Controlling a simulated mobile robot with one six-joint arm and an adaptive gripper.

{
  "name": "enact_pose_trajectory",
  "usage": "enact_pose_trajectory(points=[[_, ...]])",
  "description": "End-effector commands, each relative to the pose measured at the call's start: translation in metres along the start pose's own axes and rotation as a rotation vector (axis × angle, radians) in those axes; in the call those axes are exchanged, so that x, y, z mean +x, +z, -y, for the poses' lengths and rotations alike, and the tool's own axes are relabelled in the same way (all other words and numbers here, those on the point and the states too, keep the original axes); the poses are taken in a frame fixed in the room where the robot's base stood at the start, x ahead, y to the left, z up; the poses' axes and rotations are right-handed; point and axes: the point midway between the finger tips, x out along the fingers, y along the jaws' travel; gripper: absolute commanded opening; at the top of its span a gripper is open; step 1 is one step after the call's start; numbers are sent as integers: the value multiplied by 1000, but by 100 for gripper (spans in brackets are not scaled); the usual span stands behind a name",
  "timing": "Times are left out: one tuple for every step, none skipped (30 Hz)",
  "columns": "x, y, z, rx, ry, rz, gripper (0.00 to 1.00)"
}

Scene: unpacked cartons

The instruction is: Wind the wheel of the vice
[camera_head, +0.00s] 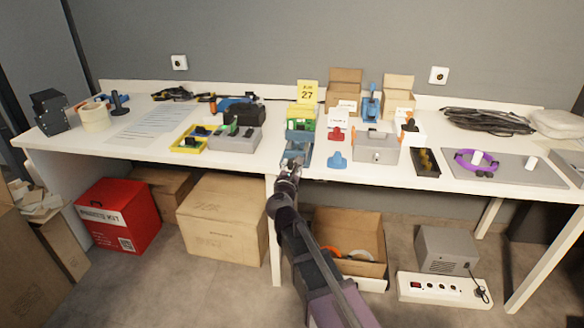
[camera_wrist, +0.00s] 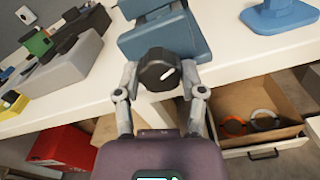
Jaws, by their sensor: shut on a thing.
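The blue-grey vice (camera_wrist: 165,35) stands at the front edge of the white table. It also shows in the head view (camera_head: 297,150), partly hidden by my gripper. Its wheel (camera_wrist: 156,70) is a round black knob with a white mark, facing me. My gripper (camera_wrist: 158,80) has one finger on each side of the wheel and is shut on it. In the head view my gripper (camera_head: 288,172) is at the table's front edge, and the wheel is hidden there.
A blue stand (camera_head: 337,160) is right of the vice, beside a grey box (camera_head: 376,147). A grey case (camera_head: 234,138) is to the left. Below the table are an open carton (camera_head: 345,228), a closed carton (camera_head: 222,215) and a red box (camera_head: 119,215).

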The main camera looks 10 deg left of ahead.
Motion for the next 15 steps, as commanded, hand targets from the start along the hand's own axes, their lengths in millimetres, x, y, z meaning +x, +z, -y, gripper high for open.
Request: enact_pose_trajectory(points=[[2, 0, -1, -22, 2, 1, 5], [2, 0, -1, -33, 2, 1, 5], [2, 0, -1, -46, 2, 1, 5], [2, 0, -1, -53, 2, 1, 5], [2, 0, -1, -60, 2, 1, 5], [2, 0, -1, -68, 2, 1, 5], [2, 0, -1, -73, 2, 1, 5], [2, 0, -1, -76, 2, 1, 5], [2, 0, -1, -79, 2, 1, 5], [2, 0, -1, -80, 2, 1, 5], [2, 0, -1, -81, 2, 1, 5], [2, 0, -1, -81, 2, 1, 5], [2, 0, -1, -81, 2, 1, 5], [2, 0, -1, -81, 2, 1, 5], [2, 0, -1, -81, 2, 1, 5]])
